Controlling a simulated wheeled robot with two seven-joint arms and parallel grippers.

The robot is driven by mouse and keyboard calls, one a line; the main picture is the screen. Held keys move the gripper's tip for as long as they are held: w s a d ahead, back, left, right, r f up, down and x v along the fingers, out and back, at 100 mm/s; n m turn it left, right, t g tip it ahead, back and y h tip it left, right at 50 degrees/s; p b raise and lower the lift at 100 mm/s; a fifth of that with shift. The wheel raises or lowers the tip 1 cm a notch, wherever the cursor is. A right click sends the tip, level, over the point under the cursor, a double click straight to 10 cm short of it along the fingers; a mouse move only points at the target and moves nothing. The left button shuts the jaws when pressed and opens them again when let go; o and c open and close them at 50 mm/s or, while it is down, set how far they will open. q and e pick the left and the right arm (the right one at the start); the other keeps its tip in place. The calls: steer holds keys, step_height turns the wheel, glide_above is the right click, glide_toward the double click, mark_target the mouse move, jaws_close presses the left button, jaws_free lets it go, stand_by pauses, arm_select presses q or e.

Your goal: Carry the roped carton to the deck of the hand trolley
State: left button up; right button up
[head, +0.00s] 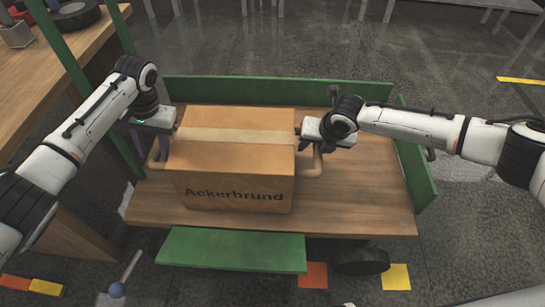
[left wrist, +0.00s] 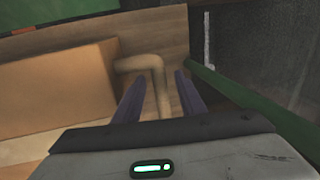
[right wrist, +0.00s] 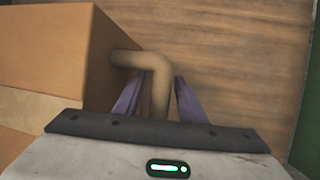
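The roped carton (head: 238,158) is a brown box with a pale tape strip and the word "Ackerbrund" on its front. It sits upright on the wooden deck (head: 365,205) of the hand trolley, left of the deck's middle. A tan rope handle stands out from each side. My left gripper (head: 152,150) is at the left handle (left wrist: 157,85); its purple fingers stand apart on both sides of the rope. My right gripper (head: 318,147) is at the right handle (right wrist: 160,85), its fingers also apart around the rope. Neither grips tightly.
Green boards edge the trolley at the back (head: 240,90), right (head: 418,165) and front (head: 230,250). A wooden workbench (head: 60,75) with a tyre (head: 76,16) stands at the left. The deck right of the carton is bare. Coloured floor marks lie in front.

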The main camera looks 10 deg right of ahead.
arm_select(q)
step_height(320, 180, up, 9)
steer(key=d, duration=0.1)
steer(key=shift+s+d, duration=0.2)
steer(key=shift+d, duration=0.15)
arm_select(e)
steer(key=v, duration=1.2)
arm_select(q)
steer(key=shift+r, duration=0.15)
